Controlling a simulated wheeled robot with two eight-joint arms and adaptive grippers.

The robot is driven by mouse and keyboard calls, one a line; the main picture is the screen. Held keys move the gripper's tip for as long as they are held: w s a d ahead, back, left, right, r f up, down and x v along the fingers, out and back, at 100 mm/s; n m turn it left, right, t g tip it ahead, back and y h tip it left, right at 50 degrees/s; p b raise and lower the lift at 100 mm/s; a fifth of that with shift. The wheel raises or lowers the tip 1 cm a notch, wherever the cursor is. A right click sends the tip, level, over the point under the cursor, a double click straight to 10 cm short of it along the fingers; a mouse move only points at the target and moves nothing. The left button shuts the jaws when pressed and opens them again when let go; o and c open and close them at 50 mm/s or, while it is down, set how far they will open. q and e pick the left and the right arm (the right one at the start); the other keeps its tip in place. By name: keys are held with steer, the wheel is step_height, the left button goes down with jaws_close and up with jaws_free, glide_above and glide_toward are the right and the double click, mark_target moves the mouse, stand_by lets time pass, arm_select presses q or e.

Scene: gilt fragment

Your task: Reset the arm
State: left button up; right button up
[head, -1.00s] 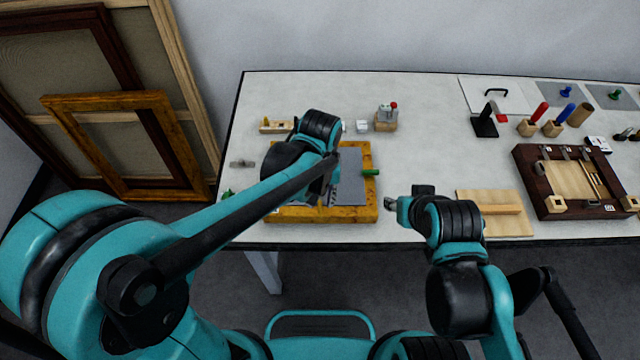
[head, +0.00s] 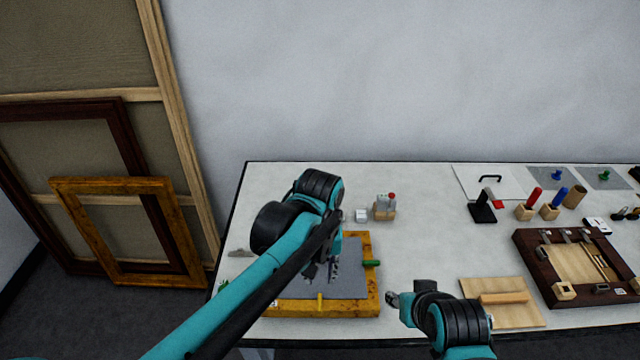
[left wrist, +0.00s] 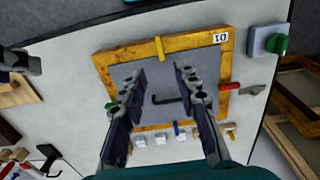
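My left arm reaches in from the left in the head view. Its gripper (head: 325,272) is above a gilt frame (head: 368,303) with a grey panel (head: 345,285). In the left wrist view my left gripper (left wrist: 160,88) has its two fingers spread wide, with nothing between them. Beyond them lies the gilt frame (left wrist: 120,55), labelled D1, with a dark bent piece on its grey panel. My right gripper (head: 394,300) is right of the frame, low over the table's front; whether its fingers are open is unclear.
A green peg (head: 372,264) sticks out of the frame's right side. A small wooden block (head: 384,211) stands behind. A wooden board (head: 500,318), a dark tray (head: 528,262) and tool holders stand at right. Picture frames (head: 120,280) lean at left.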

arm_select(q)
steer(key=s+a+f+t+b, duration=0.1)
steer(key=s+a+t, duration=0.2)
steer(key=a, duration=0.5)
steer(key=s+a+f+t+b, duration=0.1)
steer(key=a+t, duration=0.3)
steer(key=a, duration=0.5)
steer(key=shift+s+a+f, duration=0.3)
steer(key=shift+s+f, duration=0.05)
steer(key=shift+s, duration=0.55)
